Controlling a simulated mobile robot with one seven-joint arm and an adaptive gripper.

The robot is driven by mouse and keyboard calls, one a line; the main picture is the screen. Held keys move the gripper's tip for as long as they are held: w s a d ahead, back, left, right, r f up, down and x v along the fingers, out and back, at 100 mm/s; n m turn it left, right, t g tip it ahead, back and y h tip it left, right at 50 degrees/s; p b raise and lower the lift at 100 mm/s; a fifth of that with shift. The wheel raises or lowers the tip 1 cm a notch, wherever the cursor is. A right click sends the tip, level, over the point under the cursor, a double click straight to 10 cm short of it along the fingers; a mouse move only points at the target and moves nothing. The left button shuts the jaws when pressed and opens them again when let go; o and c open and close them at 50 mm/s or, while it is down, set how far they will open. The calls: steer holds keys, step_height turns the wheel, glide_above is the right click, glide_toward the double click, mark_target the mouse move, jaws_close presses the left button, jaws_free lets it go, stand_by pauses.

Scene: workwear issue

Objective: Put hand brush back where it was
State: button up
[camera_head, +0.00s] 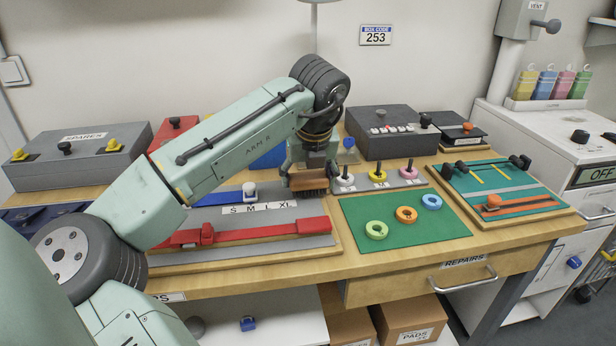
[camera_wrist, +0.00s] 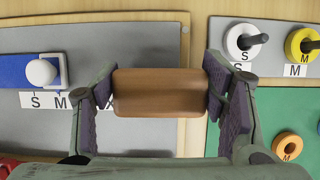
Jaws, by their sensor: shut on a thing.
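The hand brush (camera_head: 308,187) has a brown wooden block with dark bristles below. My gripper (camera_head: 312,168) is shut on it, and in the wrist view one finger presses each end of the brown block (camera_wrist: 160,92). The brush is over the right end of the grey board (camera_head: 215,217) with the S, M, L, XL label strip, close to the board's right edge. I cannot tell whether the bristles touch the surface. The spot where the brush was before is not identifiable in these frames.
Right of the brush, a grey strip (camera_wrist: 273,84) carries pegs with white, yellow and pink rings. A green mat (camera_head: 435,233) holds green, orange and blue rings. A blue slider with a white knob (camera_wrist: 41,72) and a red bar (camera_head: 260,230) lie on the grey board. Grey cases stand behind.

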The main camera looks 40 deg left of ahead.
steer(key=shift+f, duration=0.5)
steer(key=shift+f, duration=0.1)
steer(key=shift+f, duration=0.15)
steer(key=o, duration=1.1)
steer(key=shift+d+r, duration=0.1)
steer(key=shift+r, duration=0.35)
steer(key=v, duration=1.1)
steer(key=shift+r+b, duration=0.3)
steer(key=shift+b, duration=0.1)
steer(key=shift+s, duration=0.1)
